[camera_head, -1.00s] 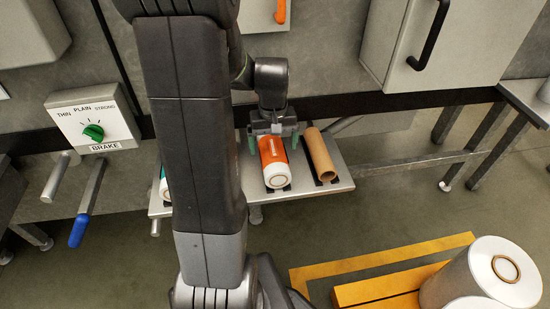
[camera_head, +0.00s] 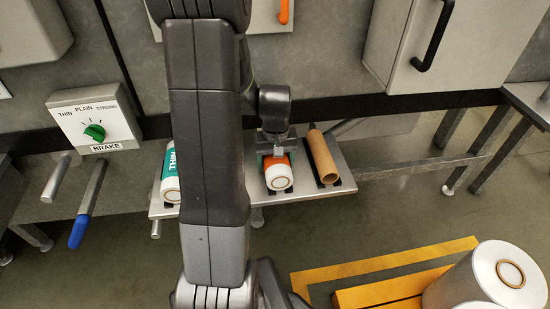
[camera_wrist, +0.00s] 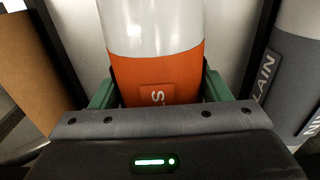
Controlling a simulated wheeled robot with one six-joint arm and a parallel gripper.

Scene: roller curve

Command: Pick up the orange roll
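The orange roll (camera_head: 280,178) lies on the metal shelf, its white end with a tan core facing the head camera. In the wrist view the roll (camera_wrist: 158,75) shows an orange band below a white, glossy part. My gripper (camera_head: 277,158) is down over the roll, with a green finger on each side of it. In the wrist view the fingertips (camera_wrist: 158,85) lie close against both sides of the orange band. I cannot tell whether they press on it. The roll still rests on the shelf.
A brown cardboard tube (camera_head: 323,157) lies right of the roll. A teal THIN roll (camera_head: 170,180) lies left, partly behind my arm. A grey PLAIN roll (camera_wrist: 293,75) shows in the wrist view. A brake dial box (camera_head: 95,120) and levers stand left. White rolls (camera_head: 485,275) stand front right.

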